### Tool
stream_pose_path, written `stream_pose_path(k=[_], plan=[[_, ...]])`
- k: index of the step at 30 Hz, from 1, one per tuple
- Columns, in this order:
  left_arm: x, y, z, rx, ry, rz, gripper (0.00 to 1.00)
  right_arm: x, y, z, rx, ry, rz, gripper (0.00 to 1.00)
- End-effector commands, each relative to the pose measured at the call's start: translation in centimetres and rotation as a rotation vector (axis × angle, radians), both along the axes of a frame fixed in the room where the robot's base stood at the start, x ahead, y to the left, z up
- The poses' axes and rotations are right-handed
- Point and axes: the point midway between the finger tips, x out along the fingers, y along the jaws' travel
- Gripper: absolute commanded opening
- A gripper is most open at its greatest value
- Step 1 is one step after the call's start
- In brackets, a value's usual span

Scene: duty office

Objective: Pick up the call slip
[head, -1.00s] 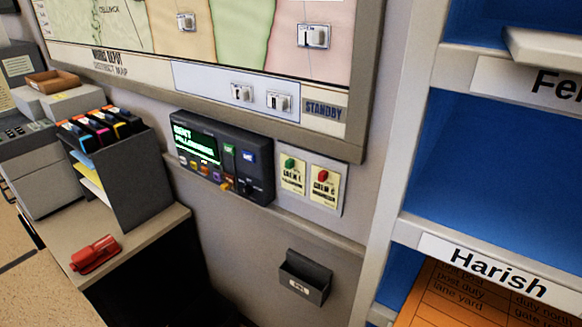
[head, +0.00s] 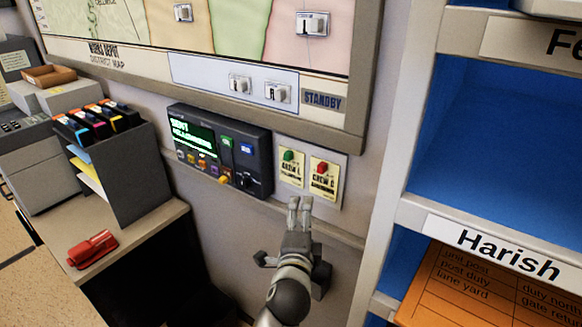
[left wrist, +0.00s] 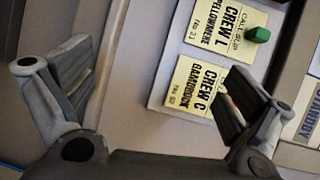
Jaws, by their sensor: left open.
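Two yellow call slips hang side by side on a pale wall plate. The Crew L slip (head: 291,177) is under a green peg (head: 289,155). The Crew C slip (head: 322,190) is under a red peg (head: 322,168). My left gripper (head: 299,204) is just below the plate, empty. In the left wrist view the gripper (left wrist: 150,95) is open, its fingers wide apart. The Crew L slip (left wrist: 220,38) and Crew C slip (left wrist: 195,88) lie beyond it, and the right-hand finger covers part of the Crew C slip. Contact is not visible. My right gripper is not in view.
A dark console (head: 215,150) with a lit screen is left of the slips, under the wall map (head: 240,30). A blue shelf unit (head: 480,150) stands close on the right. A red stapler (head: 92,249) lies on the desk at left.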

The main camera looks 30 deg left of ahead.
Motion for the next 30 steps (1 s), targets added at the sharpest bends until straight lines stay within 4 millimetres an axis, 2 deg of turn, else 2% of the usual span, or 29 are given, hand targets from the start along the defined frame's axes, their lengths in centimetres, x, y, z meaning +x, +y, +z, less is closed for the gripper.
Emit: stream_pose_path(k=[1,3,6,8,18,25,30], plan=[[-0.4,0.7,2.4,0.028,-0.035,0.022,1.0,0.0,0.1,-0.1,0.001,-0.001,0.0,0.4],[-1.1,1.5,4.7,0.063,-0.064,0.048,1.0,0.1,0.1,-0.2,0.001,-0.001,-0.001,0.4],[-1.7,2.2,6.6,0.092,-0.087,0.073,1.0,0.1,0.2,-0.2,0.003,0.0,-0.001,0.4],[-1.7,2.4,7.2,0.102,-0.094,0.08,1.0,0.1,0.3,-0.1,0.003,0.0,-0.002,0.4],[2.3,4.4,7.5,0.106,-0.096,0.082,1.0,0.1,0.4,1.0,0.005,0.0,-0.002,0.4],[3.5,5.1,7.4,0.103,-0.096,0.082,1.0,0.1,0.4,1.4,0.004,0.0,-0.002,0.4],[5.3,6.6,7.4,0.103,-0.095,0.083,1.0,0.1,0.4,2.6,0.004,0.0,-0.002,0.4]])
